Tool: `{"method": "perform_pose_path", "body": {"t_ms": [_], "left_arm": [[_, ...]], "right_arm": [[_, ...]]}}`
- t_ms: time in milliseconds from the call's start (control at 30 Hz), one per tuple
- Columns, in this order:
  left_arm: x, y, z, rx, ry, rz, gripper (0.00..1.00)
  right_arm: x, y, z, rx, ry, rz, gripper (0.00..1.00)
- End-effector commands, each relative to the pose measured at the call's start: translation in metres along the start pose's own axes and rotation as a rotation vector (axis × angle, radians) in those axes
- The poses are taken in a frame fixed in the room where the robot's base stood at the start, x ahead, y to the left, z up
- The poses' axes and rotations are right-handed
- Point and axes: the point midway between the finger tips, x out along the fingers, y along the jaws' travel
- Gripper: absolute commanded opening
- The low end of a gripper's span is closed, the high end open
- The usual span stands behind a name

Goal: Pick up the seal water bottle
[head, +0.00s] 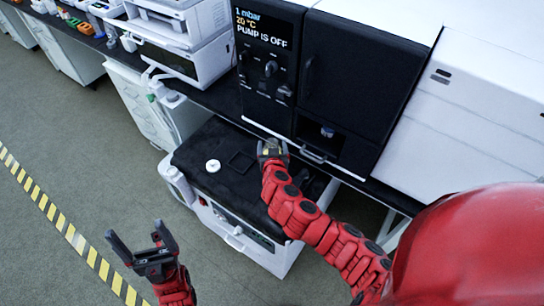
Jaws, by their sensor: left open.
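I cannot clearly make out which thing is the seal water bottle. A small round white item (212,165), like a cap seen from above, sits on the black top of a low white unit (240,238). My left gripper (136,232) is open and empty over the floor, left of the low unit and apart from it. My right gripper (270,148) is above the right part of the black top, close to the front of the black instrument. Its fingers are small and partly hidden, so I cannot tell their state or whether they hold anything.
The black instrument (355,80) with a display reading "PUMP IS OFF" stands on the bench behind. A white container with a green part (152,98) is left of the low unit. A bench runs to the upper left. The floor (90,150) at left is clear, with striped tape.

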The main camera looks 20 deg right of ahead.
Motion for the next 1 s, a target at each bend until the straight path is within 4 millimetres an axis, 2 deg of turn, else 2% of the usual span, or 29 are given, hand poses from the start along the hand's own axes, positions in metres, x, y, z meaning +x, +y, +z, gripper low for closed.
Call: {"method": "perform_pose_path", "body": {"t_ms": [33,67,433,1000], "left_arm": [[0.0,0.0,0.0,0.0,0.0,0.0,0.92],[0.0,0.0,0.0,0.0,0.0,0.0,0.92],[-0.0001,0.0,0.0,0.0,0.0,0.0,0.92],[-0.0006,0.0,0.0001,0.0,0.0,0.0,0.92]], "right_arm": [[0.0,0.0,0.0,0.0,0.0,0.0,0.72],[0.0,0.0,-0.0001,0.0,0.0,0.0,0.67],[-0.0002,0.0,0.0007,0.0,-0.002,0.0,0.0],[-0.0008,0.0004,-0.0003,0.001,-0.003,0.001,0.0]]}}
